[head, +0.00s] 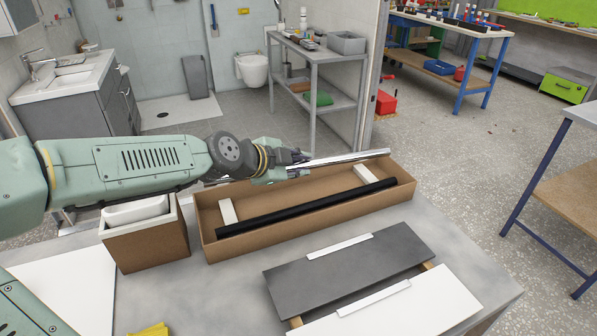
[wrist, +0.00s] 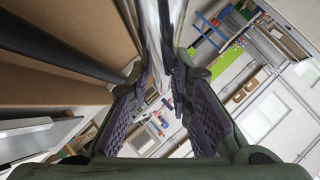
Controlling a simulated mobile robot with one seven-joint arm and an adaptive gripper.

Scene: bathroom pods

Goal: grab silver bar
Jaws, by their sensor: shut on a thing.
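The silver bar (head: 345,159) is a long shiny rod. In the head view it extends from my gripper (head: 296,164) to the right, above the back edge of the cardboard box (head: 226,234). My gripper is shut on the bar; in the wrist view the bar (wrist: 158,40) runs between the two fingers (wrist: 160,88) toward the top. A black bar (head: 305,207) lies in the open box, across its length, and looks separate from the silver bar. The part of the silver bar behind the fingers is mostly hidden.
White blocks (head: 228,211) sit inside the box. A smaller box with a white basin (head: 137,208) stands at its left. Grey (head: 345,268) and white panels lie in front on the table. A metal shelf (head: 317,75) stands behind, and open floor lies to the right.

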